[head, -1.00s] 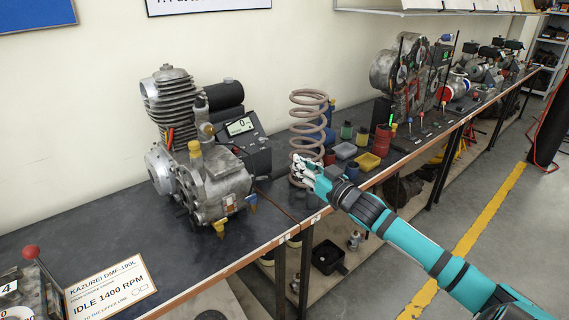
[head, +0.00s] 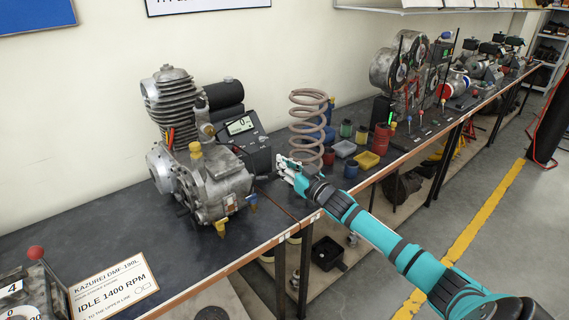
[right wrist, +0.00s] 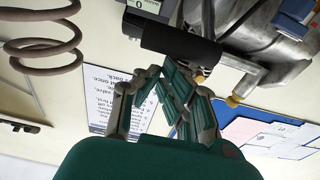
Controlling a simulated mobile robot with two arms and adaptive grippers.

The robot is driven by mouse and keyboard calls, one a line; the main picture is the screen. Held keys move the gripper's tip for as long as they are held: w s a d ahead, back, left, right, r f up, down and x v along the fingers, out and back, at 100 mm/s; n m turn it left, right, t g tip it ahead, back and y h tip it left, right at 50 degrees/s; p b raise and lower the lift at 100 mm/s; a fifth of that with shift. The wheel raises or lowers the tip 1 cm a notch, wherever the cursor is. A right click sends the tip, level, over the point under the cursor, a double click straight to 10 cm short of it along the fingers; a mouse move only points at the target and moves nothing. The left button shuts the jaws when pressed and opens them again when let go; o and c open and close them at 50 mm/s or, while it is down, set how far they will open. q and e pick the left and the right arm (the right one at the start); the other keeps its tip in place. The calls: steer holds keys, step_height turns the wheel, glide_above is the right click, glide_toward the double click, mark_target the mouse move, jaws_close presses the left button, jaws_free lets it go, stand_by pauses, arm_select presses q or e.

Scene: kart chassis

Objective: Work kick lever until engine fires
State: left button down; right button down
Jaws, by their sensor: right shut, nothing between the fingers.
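The grey finned engine (head: 190,165) stands on the dark workbench at left-centre in the head view. A tachometer box (head: 243,130) beside it reads 0. My right gripper (head: 283,166) is right of the engine, in front of the coil spring, shut and empty. In the right wrist view, the gripper (right wrist: 165,72) shows below a black cylinder (right wrist: 180,38) in front of the readout. I cannot tell whether this cylinder belongs to the kick lever. No kick lever stands out clearly in the head view. My left gripper is not in view.
A tall coil spring (head: 307,130) stands close behind my right gripper. Coloured cups and trays, including a yellow tray (head: 367,160), lie to the right. An idle-speed sign (head: 110,285) and a red-knobbed lever (head: 36,253) are at the near left. The bench in front of the sign's back edge is bare.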

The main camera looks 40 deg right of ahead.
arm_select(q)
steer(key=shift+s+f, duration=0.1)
arm_select(e)
steer(key=shift+f, duration=0.1)
